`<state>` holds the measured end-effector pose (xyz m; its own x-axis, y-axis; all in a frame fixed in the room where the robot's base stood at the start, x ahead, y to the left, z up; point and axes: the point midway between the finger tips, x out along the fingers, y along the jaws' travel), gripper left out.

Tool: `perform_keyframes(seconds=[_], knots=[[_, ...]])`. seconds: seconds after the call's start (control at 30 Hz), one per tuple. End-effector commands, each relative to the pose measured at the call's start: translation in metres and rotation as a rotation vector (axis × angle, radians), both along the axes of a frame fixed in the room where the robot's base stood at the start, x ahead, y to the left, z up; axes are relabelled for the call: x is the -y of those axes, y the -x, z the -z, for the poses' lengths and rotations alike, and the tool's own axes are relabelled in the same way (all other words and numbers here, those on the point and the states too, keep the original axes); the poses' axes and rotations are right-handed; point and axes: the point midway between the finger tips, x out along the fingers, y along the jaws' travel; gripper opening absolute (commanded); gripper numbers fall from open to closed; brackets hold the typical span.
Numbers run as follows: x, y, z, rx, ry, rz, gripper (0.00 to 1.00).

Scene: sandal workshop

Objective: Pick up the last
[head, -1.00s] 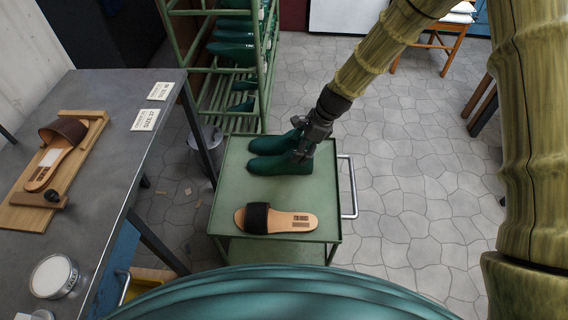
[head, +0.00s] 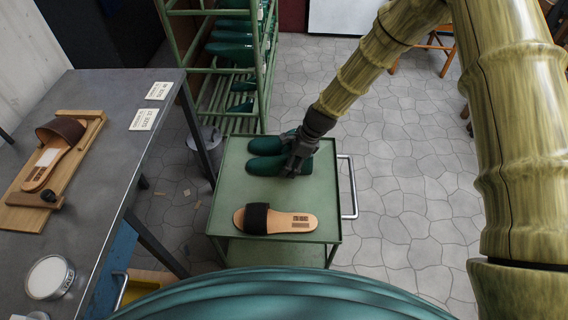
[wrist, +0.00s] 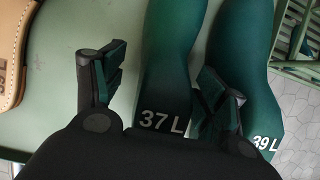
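Two dark green lasts lie side by side on the green cart (head: 230,195). The near one (head: 264,166), marked 37 L (wrist: 165,60) in the wrist view, is the one closer to the sandal. The far one (head: 264,145) is marked 39 L (wrist: 245,60). My gripper (head: 290,168) is open and low over the marked end of the near last. In the wrist view its fingers (wrist: 157,88) stand on either side of the 37 L last, the right one in the gap between the lasts. A gap shows at the left finger; contact on the right is unclear.
A sandal with a dark strap (head: 275,220) lies at the cart's near end. The grey bench (head: 95,185) at left holds another sandal (head: 52,155) on a wooden jig, two size cards (head: 144,119) and a round tin (head: 50,277). A green rack (head: 265,75) with more lasts stands behind.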

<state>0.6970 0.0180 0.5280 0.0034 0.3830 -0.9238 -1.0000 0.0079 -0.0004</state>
Motion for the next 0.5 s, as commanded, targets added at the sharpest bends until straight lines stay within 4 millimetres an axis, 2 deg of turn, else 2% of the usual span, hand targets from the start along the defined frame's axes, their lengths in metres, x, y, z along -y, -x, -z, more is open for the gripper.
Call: perform_keyframes(seconds=[0.03, 0.23, 0.5], knots=[[0.0002, 0.0000, 0.0001, 0.000, 0.000, 0.000, 0.60], [0.0003, 0.0001, 0.0001, 0.000, 0.000, 0.000, 0.24], [0.0001, -0.0003, -0.0009, 0.000, 0.000, 0.000, 0.24]])
